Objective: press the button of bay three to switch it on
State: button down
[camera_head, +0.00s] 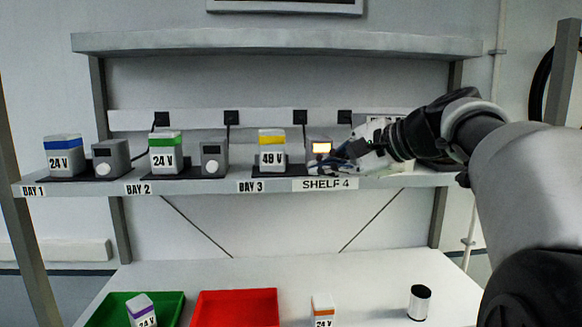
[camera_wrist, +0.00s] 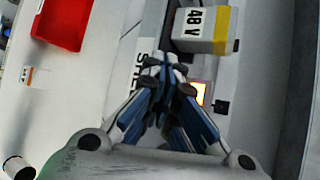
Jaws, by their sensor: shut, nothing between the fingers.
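Bay three is on the shelf, marked by a BAY 3 label (camera_head: 250,187). A 48 V battery with a yellow band (camera_head: 272,150) stands there; it also shows in the wrist view (camera_wrist: 203,27). To its right is a grey box with a lit orange-white panel (camera_head: 321,148), and the glow also shows in the wrist view (camera_wrist: 197,92). My gripper (camera_head: 320,164) is shut and empty, in front of the lower part of this box. In the wrist view its fingertips (camera_wrist: 165,62) meet beside the box. The box's button is hidden, and I cannot tell whether the fingers touch it.
Bay 1 and bay 2 to the left each hold a 24 V battery and a grey box with a white round button (camera_head: 103,169). A SHELF 4 label (camera_head: 325,184) is on the shelf edge. Below are a green tray (camera_head: 172,304), a red tray (camera_head: 235,308) and a can (camera_head: 419,302).

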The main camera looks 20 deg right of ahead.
jog(key=s+a+b, duration=0.1)
jog(key=s+b, duration=0.1)
jog(key=s, duration=0.3)
jog(key=shift+s+a, duration=0.35)
jog(key=shift+s, duration=0.05)
